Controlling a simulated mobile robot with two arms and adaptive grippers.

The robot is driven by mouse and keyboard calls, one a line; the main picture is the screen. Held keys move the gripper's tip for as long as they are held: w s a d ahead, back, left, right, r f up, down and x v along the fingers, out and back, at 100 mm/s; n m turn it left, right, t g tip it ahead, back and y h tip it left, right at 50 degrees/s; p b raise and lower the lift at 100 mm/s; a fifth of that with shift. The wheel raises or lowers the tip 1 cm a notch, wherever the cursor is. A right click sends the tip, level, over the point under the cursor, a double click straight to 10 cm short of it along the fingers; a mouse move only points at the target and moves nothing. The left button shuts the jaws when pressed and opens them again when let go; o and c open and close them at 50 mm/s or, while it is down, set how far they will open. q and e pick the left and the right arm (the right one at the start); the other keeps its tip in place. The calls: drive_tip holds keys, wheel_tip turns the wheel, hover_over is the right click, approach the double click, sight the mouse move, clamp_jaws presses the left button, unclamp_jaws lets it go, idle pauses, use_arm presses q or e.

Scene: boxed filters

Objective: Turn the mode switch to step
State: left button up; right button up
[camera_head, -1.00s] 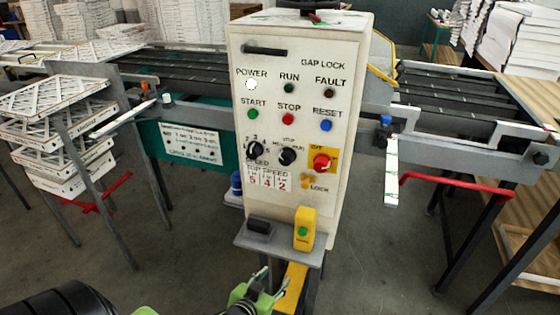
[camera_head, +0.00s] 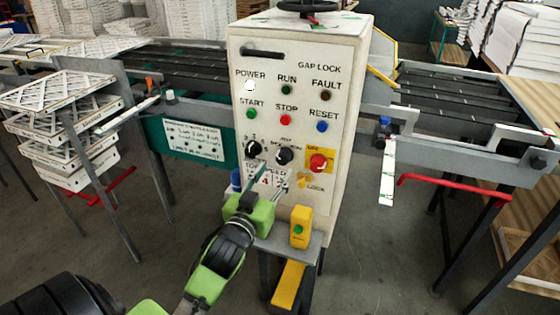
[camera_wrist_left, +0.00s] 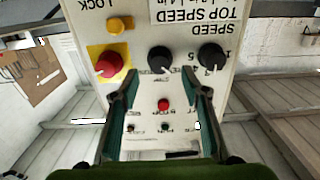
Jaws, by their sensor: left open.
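The mode switch is a black rotary knob (camera_head: 284,156) on the white front of the control box, right of the similar black speed knob (camera_head: 254,149) and left of a red knob on a yellow plate (camera_head: 318,162). Its pointer angle is too small to read surely. My left gripper (camera_head: 271,179) is open and empty, in front of the panel just below the two black knobs. In the left wrist view, which is upside down, the mode switch (camera_wrist_left: 160,60) shows centred between the open fingers (camera_wrist_left: 163,88), apart from them. The right gripper is not in view.
A ledge under the panel carries a yellow box with a green button (camera_head: 300,229). Start, stop and reset buttons (camera_head: 286,119) sit above the knobs. Conveyors flank the box, with stacked white framed filters (camera_head: 60,120) at left and a red bar (camera_head: 455,186) at right.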

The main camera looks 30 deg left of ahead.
sight(282, 161)
use_arm(q)
drive_tip(key=x, duration=0.5)
drive_tip(key=shift+w+p, duration=0.2)
drive_tip(key=shift+p, duration=0.1)
drive_tip(key=c, duration=1.1)
